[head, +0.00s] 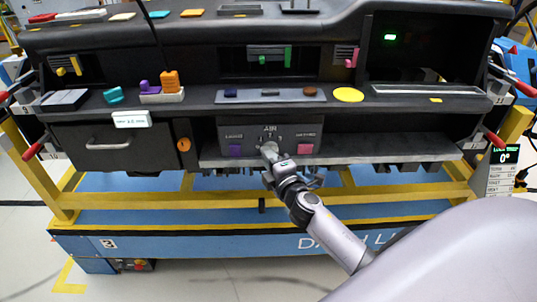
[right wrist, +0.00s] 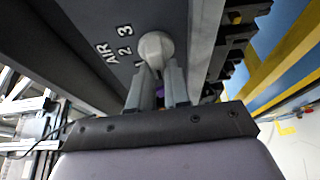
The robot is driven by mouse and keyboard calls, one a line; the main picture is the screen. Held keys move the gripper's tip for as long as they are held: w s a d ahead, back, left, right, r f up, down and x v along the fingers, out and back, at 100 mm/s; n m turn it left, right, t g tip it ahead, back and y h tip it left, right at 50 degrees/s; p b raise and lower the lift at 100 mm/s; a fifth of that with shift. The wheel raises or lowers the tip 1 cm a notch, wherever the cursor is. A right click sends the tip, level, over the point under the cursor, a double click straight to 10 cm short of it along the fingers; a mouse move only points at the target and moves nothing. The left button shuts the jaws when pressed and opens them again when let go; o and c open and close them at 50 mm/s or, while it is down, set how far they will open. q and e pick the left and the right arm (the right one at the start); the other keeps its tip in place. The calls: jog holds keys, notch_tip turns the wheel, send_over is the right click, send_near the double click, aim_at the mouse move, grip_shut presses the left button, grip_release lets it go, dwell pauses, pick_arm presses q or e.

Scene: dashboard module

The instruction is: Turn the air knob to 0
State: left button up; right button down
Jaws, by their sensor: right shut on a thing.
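The grey air knob (head: 268,147) sits in the middle of the dark panel (head: 229,128) under the "AIR" label, between a purple button (head: 235,150) and a pink button (head: 305,149). In the right wrist view the round knob (right wrist: 155,47) stands beside the printed numbers 2 and 3. My right gripper (head: 271,157) reaches up to the knob from below. Its two fingers (right wrist: 161,76) are shut on the knob, and they hide part of it and part of the markings. I cannot read the pointer's exact setting. My left gripper is not in view.
A grey shelf (head: 400,148) runs below the panel. A closed drawer with a handle (head: 108,143) is at the left. The ledge above holds small coloured parts and a yellow disc (head: 348,95). A display (head: 505,155) at the right reads 0°.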

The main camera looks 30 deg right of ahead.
jog(key=c, duration=1.1)
grip_release()
jog(key=s, duration=0.4)
jog(key=s+a, duration=0.1)
jog(key=s, duration=0.2)
jog(key=s+a+f+m+g+y+p, duration=0.1)
jog(key=s+a+f+m+g, duration=0.1)
jog(key=s+a+f+m, duration=0.2)
jog(key=s+a+f+m+g+y+p, duration=0.1)
jog(key=s+a+f+m+g+y, duration=0.1)
jog(key=s, duration=0.7)
jog(key=s+a+f+m+g+y+p, duration=0.1)
jog(key=s+a+f+m+g+y, duration=0.1)
jog(key=s+a+f+m, duration=0.4)
jog(key=shift+s+a+f+m+g, duration=0.1)
jog(key=shift+a+f+m+g, duration=0.1)
jog(key=shift+f+m+g, duration=0.25)
jog(key=shift+s+a+f+m+g, duration=0.15)
jog(key=shift+f+m+g, duration=0.1)
jog(key=shift+f+m, duration=0.25)
